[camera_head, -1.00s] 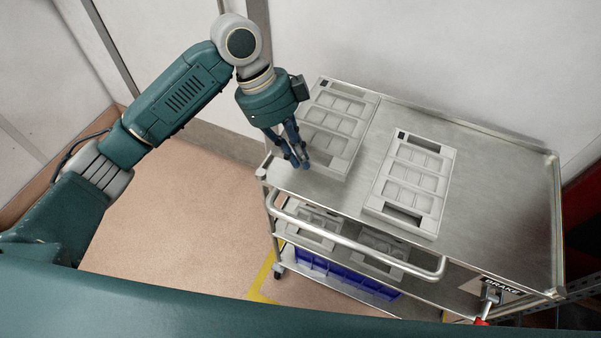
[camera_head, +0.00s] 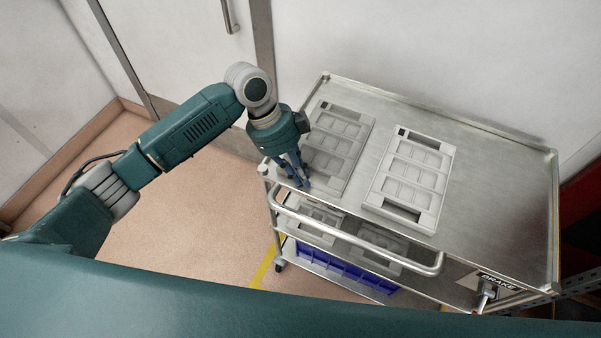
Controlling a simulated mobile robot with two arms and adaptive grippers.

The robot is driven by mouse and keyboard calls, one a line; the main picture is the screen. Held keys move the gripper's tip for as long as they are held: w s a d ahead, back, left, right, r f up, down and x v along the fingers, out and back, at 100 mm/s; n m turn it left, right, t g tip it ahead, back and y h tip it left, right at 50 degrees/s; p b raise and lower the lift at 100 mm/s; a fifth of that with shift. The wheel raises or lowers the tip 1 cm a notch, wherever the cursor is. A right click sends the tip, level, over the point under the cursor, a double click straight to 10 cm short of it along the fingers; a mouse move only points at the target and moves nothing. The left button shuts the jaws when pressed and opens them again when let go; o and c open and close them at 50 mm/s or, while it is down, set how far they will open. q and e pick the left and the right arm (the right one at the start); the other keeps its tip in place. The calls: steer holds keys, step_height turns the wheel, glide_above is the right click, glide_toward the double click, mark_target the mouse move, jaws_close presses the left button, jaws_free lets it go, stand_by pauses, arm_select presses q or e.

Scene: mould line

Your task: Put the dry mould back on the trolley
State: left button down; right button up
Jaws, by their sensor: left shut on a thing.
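A pale grey mould (camera_head: 335,143) with several shallow square cavities is over the left end of the trolley's top shelf (camera_head: 490,190). My left gripper (camera_head: 300,183) is shut on the near left part of this mould. Its fingers point down, close to the shelf's left edge. The mould looks flat and level, at or just above the shelf; I cannot tell if it bears fully on it. A second, similar mould (camera_head: 409,176) lies flat on the shelf to its right, with a gap between them. My right gripper is not in view.
More moulds (camera_head: 372,245) lie on the middle shelf, and a blue crate (camera_head: 340,268) is on the bottom shelf. The top shelf's right half is clear.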

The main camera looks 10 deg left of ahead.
arm_select(q)
steer(key=c, duration=2.1)
jaws_free()
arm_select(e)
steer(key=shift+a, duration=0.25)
arm_select(q)
steer(key=b+v, duration=0.2)
steer(key=v, duration=1)
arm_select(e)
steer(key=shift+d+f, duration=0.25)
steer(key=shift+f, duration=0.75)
arm_select(q)
steer(key=shift+s, duration=0.1)
